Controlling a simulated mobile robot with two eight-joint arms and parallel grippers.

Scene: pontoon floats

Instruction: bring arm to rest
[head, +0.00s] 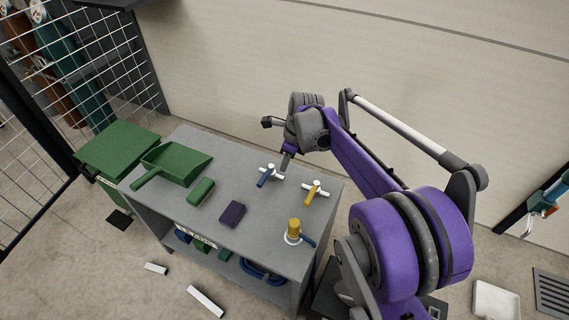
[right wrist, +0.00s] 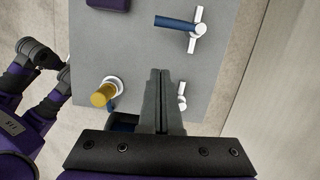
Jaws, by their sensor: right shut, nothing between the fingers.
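My right arm, purple and grey, reaches from the lower right of the head view over the grey bench. Its right gripper (head: 286,164) is above the back edge of the bench top and partly hidden by the wrist. In the right wrist view the two fingers (right wrist: 160,75) lie together, shut with nothing between them, pointing over the bench top. The blue-handled white T-piece (head: 265,178) is just left of and below the gripper in the head view; it also shows in the right wrist view (right wrist: 178,23). My left gripper is in neither view.
The grey bench (head: 250,240) bears a yellow-handled T-piece (head: 313,192), a yellow cylinder in a white ring (head: 294,228), a purple block (head: 232,214), a green brush (head: 201,192) and a green dustpan (head: 180,163). A pale wall (head: 230,60) stands behind; a mesh fence (head: 95,60) is left.

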